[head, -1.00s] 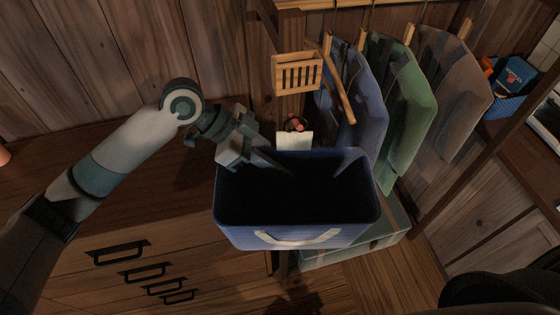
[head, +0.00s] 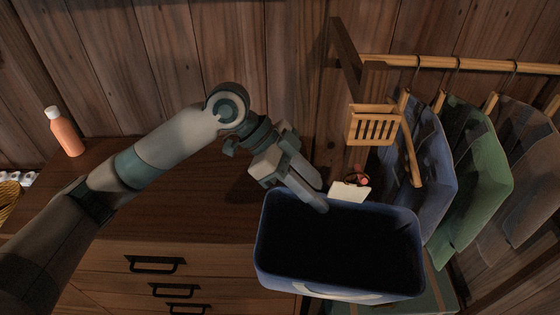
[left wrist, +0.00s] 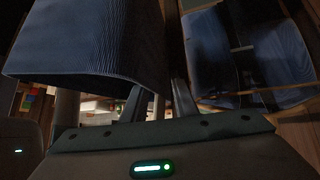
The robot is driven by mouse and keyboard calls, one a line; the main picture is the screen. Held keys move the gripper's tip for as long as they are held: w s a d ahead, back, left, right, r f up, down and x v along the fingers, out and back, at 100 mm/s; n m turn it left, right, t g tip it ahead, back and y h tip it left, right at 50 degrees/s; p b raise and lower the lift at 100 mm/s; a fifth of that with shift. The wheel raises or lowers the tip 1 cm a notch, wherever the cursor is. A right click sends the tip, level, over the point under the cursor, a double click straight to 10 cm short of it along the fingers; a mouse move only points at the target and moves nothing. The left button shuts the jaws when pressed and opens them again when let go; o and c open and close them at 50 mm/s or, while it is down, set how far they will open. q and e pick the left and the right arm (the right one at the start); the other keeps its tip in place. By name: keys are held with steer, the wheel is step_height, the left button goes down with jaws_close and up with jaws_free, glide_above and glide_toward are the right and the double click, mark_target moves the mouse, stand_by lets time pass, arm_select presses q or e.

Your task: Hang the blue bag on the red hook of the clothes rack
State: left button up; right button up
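The blue bag (head: 278,253), an open box shape with pale handles, is upright below the clothes rack. Its far handle (head: 348,193) stands above the back rim, close to a small red part (head: 362,180) that looks like the red hook. I cannot tell whether the handle is around it. My left gripper (head: 324,197) is at the bag's back rim, left of that handle, its fingers apart. In the left wrist view the bag's ribbed side (left wrist: 90,50) fills the upper left, beyond the fingers (left wrist: 158,92). My right gripper is not in view.
The clothes rack's rail (head: 460,65) holds blue, green (head: 475,150) and brown garments right of the bag. A small wooden basket (head: 372,127) hangs above the red part. A drawer cabinet (head: 190,215) stands left, with an orange bottle (head: 66,135) on top.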

arm_select(q)
steer(key=b+v, duration=0.3)
steer(key=v, duration=0.8)
steer(key=shift+a, duration=0.25)
steer(key=shift+s, duration=0.1)
